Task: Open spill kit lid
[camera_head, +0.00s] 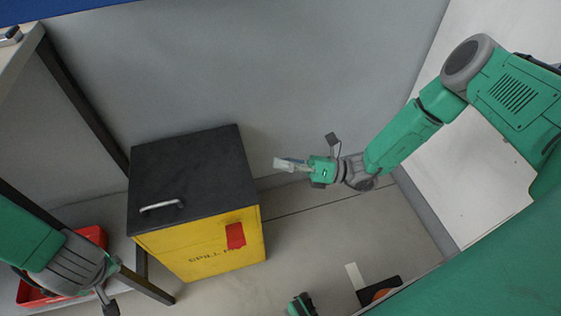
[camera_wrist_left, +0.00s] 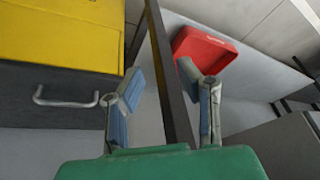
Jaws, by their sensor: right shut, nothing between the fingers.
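The spill kit is a yellow box (camera_head: 205,249) with a dark lid (camera_head: 190,170), standing on the floor left of centre in the head view. The lid lies shut and has a silver handle (camera_head: 162,206) near its front left edge. The left wrist view shows the yellow box (camera_wrist_left: 65,32), the dark lid (camera_wrist_left: 30,82) and the handle (camera_wrist_left: 66,99) at left. My left gripper (camera_wrist_left: 161,72) is open and empty, right of the handle; its fingers are not clear in the head view. My right gripper (camera_head: 290,164) is shut and empty, right of the box.
A table with dark legs (camera_head: 85,105) stands close left of the box; a leg (camera_wrist_left: 168,75) shows beyond my left fingers. A red tray (camera_wrist_left: 205,47) is beside it. A grey wall (camera_head: 270,70) is behind the box. Floor (camera_head: 320,230) right of it is mostly clear.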

